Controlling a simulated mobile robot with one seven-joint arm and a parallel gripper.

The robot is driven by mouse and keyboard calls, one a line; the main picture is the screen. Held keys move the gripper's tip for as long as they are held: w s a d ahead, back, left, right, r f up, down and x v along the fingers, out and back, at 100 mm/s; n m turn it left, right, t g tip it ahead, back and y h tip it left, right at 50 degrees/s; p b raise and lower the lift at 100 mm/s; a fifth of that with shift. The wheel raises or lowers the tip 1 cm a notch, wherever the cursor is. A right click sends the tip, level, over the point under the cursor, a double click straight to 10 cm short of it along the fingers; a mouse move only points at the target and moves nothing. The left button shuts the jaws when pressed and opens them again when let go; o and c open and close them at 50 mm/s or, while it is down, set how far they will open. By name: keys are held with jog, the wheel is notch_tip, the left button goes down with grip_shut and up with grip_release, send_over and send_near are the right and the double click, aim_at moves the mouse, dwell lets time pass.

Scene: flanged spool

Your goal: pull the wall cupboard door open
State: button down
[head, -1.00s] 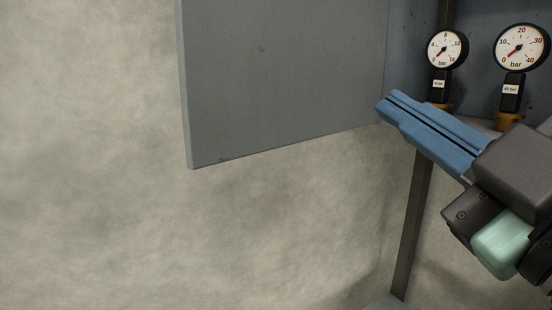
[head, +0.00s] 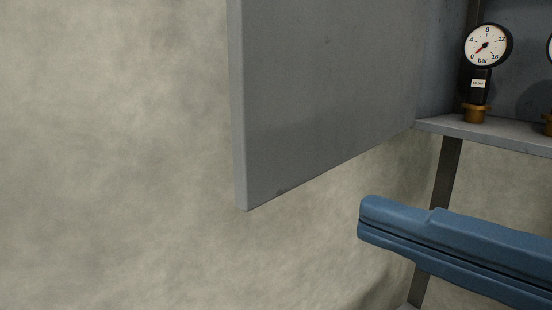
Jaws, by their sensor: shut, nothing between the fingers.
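The grey wall cupboard door (head: 325,95) stands swung open, in the upper middle of the head view. Its free edge is at the left, and its hinge side is at the right by the cupboard (head: 440,75). The door's upper part is out of the frame, and no handle shows. My gripper (head: 368,217), with blue fingers, comes in from the right below the door. Its fingers lie together, shut and empty, pointing left. They appear apart from the door.
A pressure gauge (head: 487,50) on a brass fitting stands on the cupboard floor (head: 495,134); a second gauge is cut off at the right edge. A dark post (head: 446,175) runs down below the cupboard. The mottled wall (head: 110,150) at the left is bare.

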aim_at(251, 174)
jog(key=p+x, duration=0.4)
jog(key=x, duration=0.4)
jog(key=shift+w+a+r, duration=0.15)
jog(key=shift+w+a, duration=0.05)
jog(key=shift+a, duration=0.05)
jog(key=shift+w+a, duration=0.2)
jog(key=shift+a, duration=0.05)
jog(key=shift+d, duration=0.1)
